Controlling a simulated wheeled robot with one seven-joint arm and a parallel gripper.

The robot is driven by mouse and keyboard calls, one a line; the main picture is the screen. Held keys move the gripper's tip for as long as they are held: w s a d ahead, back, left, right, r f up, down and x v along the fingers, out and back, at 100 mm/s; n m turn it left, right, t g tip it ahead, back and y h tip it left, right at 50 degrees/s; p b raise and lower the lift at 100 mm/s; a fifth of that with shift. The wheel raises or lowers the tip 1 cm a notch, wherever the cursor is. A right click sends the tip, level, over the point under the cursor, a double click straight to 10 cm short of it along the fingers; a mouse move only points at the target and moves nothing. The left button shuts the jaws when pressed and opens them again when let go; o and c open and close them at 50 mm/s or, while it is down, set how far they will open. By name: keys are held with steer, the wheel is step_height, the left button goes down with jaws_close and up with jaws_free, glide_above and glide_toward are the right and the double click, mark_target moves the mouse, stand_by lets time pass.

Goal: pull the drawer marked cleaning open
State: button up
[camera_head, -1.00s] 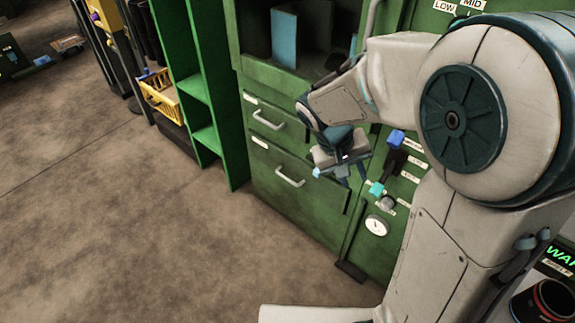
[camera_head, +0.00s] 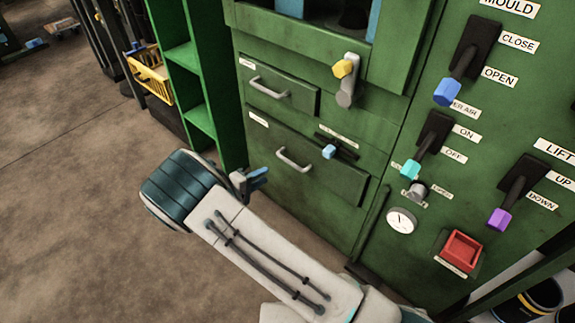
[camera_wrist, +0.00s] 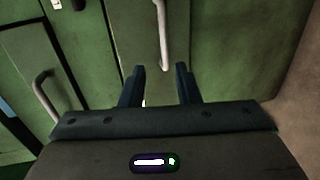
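The green cabinet has an upper drawer (camera_head: 300,99) and a lower drawer (camera_head: 328,180), each with a grey bar handle. Both look shut. Their small white labels are too small to read, so I cannot tell which is marked cleaning. My gripper (camera_head: 258,178) is left of the lower handle (camera_head: 293,160), apart from it. In the wrist view my gripper (camera_wrist: 161,75) is open and empty. The lower handle (camera_wrist: 162,35) lies ahead, roughly in line with the gap between the fingers. The upper handle (camera_wrist: 45,97) is at the left.
A blue-tipped lever (camera_head: 329,152) and a yellow-tipped lever (camera_head: 346,82) stick out near the drawers. A panel of coloured levers and a red button (camera_head: 462,250) is to the right. A green shelf (camera_head: 198,115) and yellow basket (camera_head: 150,75) stand left.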

mark_target(288, 160)
steer(key=b+x, duration=0.1)
steer(key=x, duration=0.3)
steer(key=b+x, duration=0.1)
steer(key=x, duration=0.4)
steer(key=b+x, duration=0.1)
steer(key=x, duration=0.4)
steer(key=shift+w+a+f+b, duration=0.2)
steer(key=shift+a+f+b, duration=0.15)
steer(key=shift+a, duration=0.1)
jaws_close()
